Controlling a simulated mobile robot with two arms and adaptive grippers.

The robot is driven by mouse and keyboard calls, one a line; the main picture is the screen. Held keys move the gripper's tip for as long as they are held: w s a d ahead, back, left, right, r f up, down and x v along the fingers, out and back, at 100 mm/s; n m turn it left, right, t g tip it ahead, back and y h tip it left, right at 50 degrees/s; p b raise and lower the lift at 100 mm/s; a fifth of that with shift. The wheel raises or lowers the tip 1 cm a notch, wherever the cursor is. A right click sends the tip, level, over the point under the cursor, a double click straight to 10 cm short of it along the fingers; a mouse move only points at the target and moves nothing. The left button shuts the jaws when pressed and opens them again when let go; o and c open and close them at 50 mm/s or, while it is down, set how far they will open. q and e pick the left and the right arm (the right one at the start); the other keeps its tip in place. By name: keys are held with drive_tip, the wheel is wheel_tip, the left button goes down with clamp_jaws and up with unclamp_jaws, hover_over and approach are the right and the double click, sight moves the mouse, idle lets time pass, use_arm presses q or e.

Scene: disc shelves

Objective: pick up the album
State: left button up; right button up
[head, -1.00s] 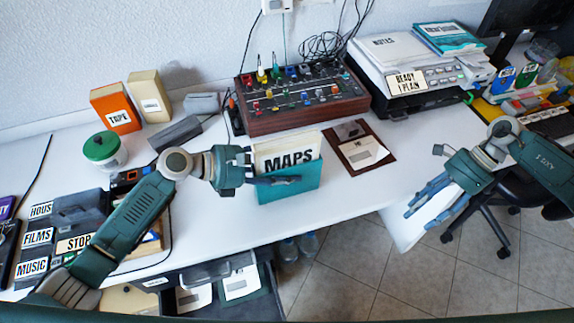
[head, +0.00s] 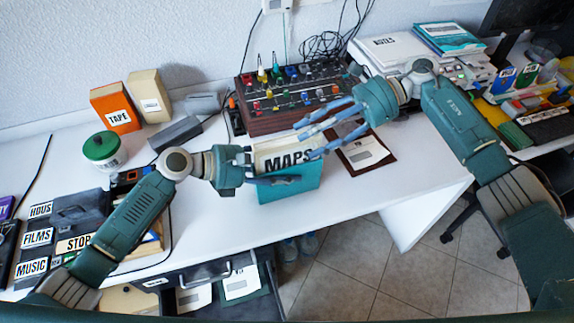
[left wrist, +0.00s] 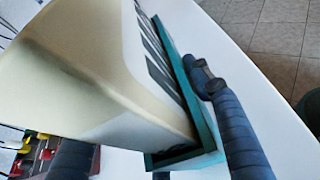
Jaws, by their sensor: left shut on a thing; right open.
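A cream album-like block (head: 270,150) labelled MAPS stands in a teal holder (head: 292,187) near the desk's front edge. In the left wrist view the cream block (left wrist: 75,70) fills the left side, with the teal holder (left wrist: 190,105) around its lower end. My left gripper (head: 268,170) is shut on the teal holder from the left, one finger lying across its front; the other finger is mostly hidden. My right gripper (head: 308,138) is open above and to the right of the block, its fingers pointing left. They partly cover the block in the head view; contact cannot be told.
A brown-framed pad (head: 362,155) lies right of the holder. A mixing panel (head: 270,122) stands behind. Left are a white jar with green lid (head: 103,150) and dark boxes labelled FILMS and MUSIC (head: 37,250). An open drawer (head: 215,270) is below the desk.

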sight(288, 149)
drive_tip(key=shift+w+f+x, duration=0.1)
drive_tip(key=shift+f+x, duration=0.05)
drive_tip(key=shift+x, duration=1.4)
drive_tip(key=shift+w+f+x, duration=0.15)
drive_tip(key=shift+x, duration=1.4)
drive_tip(key=shift+d, duration=0.1)
clamp_jaws()
